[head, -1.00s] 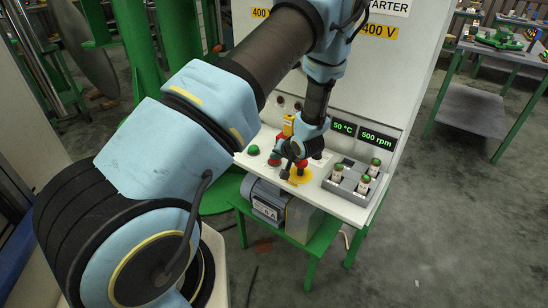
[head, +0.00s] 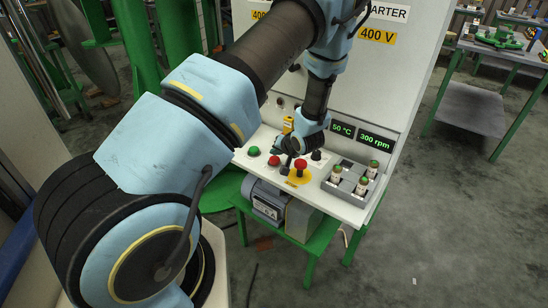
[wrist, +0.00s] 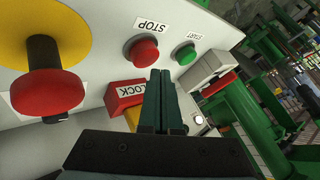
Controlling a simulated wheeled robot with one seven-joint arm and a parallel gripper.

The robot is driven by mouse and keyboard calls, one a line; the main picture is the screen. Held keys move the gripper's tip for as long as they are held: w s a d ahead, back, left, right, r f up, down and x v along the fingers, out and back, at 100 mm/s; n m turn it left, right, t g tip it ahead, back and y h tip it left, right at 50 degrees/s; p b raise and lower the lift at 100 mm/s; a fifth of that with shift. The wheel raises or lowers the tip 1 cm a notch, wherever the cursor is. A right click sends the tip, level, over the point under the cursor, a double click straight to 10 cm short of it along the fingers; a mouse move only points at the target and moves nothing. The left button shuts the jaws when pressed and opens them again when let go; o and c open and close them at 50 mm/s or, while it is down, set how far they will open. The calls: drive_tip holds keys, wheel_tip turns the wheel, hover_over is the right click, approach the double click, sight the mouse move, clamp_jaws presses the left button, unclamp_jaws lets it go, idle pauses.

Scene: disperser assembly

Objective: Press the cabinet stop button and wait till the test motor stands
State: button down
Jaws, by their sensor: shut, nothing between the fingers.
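The red STOP button (head: 274,161) sits on the sloped white cabinet panel; its label reads upside down in the wrist view (wrist: 142,50). My gripper (wrist: 160,72) is shut and empty, with its fingertips just beside the stop button in that view. A gap or touch is hard to judge. In the head view my gripper (head: 286,167) is over the panel between the stop button and a red mushroom knob on a yellow disc (head: 300,165). The cabinet display (head: 376,140) reads 300 rpm. The grey test motor (head: 268,200) is on the green stand below; its shaft is not clearly seen.
The green START button (head: 253,151) is left of the stop button. A red LOCK part (wrist: 125,97) lies close to my fingers. A grey tray (head: 350,183) with several green-topped cylinders is at the panel's right.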

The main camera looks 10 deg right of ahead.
sight(276, 161)
wheel_tip(276, 161, up, 5)
drive_tip(key=p, duration=0.4)
drive_tip(key=shift+p, duration=0.4)
drive_tip(key=shift+r, duration=0.1)
idle(0.3)
